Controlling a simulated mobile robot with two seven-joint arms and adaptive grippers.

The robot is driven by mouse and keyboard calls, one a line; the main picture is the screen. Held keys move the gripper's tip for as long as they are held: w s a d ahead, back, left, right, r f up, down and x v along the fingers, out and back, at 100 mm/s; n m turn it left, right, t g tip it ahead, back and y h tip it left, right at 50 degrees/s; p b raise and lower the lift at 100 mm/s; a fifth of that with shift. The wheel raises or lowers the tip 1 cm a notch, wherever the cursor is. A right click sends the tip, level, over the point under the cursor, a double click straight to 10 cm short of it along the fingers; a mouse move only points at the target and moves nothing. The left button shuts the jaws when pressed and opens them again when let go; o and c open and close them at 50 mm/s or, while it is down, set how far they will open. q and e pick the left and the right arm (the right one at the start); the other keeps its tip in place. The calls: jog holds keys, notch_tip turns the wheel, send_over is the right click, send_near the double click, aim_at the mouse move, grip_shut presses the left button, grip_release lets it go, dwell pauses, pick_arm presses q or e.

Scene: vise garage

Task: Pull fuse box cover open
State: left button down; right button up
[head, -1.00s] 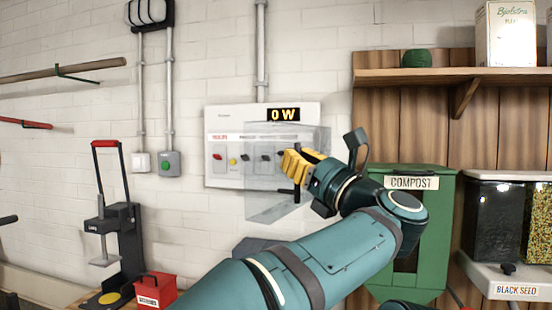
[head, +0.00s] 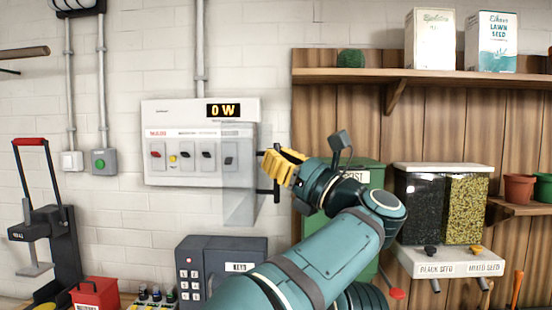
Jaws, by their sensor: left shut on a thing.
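The fuse box (head: 165,122) is a white wall panel with several switches and a display reading "0 W". Its clear cover (head: 240,208) stands out from the box front at the right side, seen steeply from the side. A black handle (head: 276,194) shows at the cover's right edge. My left gripper (head: 275,172), with yellow fingers, is to the right of the box and shut on the handle. The fingers hide part of the handle. My right gripper is not in view.
A grey key box (head: 222,246) is below the fuse box. A green compost bin (head: 370,178) stands behind my left arm. Seed dispensers (head: 440,205) are at the right. A dark press with a red handle (head: 50,215) and a red box (head: 95,293) are at the left.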

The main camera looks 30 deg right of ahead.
pick_arm(q)
jog(key=c, duration=1)
grip_release()
jog(key=shift+w+r, duration=0.1)
jog(key=shift+w, duration=0.05)
jog(key=v, duration=1.2)
